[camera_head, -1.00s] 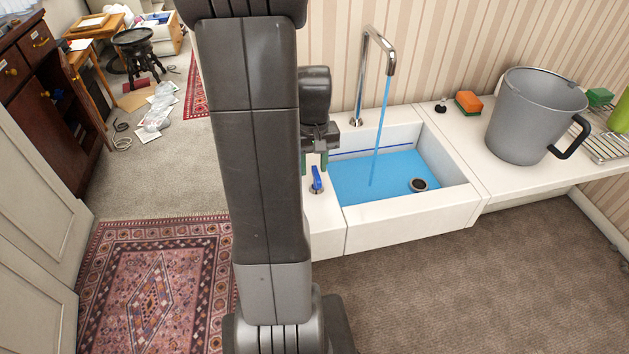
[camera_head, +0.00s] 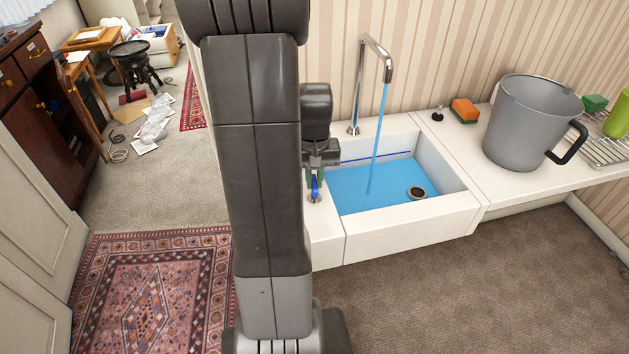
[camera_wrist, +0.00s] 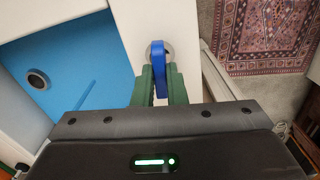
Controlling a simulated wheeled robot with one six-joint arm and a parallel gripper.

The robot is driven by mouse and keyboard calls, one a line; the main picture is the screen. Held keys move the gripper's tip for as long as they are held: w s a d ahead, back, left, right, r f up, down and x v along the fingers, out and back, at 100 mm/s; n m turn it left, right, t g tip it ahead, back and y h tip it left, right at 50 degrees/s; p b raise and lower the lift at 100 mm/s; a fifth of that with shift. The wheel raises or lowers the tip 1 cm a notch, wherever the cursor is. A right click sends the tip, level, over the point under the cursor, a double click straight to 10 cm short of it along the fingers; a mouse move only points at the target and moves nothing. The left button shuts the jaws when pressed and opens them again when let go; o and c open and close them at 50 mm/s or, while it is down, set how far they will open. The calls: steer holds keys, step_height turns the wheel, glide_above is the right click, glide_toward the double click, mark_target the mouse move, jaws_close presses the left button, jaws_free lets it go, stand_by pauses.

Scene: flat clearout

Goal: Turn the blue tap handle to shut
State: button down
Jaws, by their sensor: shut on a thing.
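The blue tap handle (camera_head: 315,185) stands on a round metal base on the white ledge at the left of the sink. In the wrist view the handle (camera_wrist: 158,68) lies between the green fingers of my gripper (camera_wrist: 158,80), which is shut on it. In the head view my gripper (camera_head: 315,178) comes down on the handle from above, partly hidden by my arm. Water runs from the chrome tap spout (camera_head: 386,70) into the white sink (camera_head: 400,232), which holds blue water (camera_head: 365,185).
A dark round drain fitting (camera_head: 416,193) shows in the sink. On the counter to the right are a small black plug (camera_head: 437,115), an orange sponge (camera_head: 465,110), and a large grey bucket (camera_head: 530,120). A patterned rug (camera_head: 150,290) lies on the floor to the left.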

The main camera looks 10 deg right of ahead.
steer(key=m, duration=0.3)
steer(key=shift+m, duration=2.4)
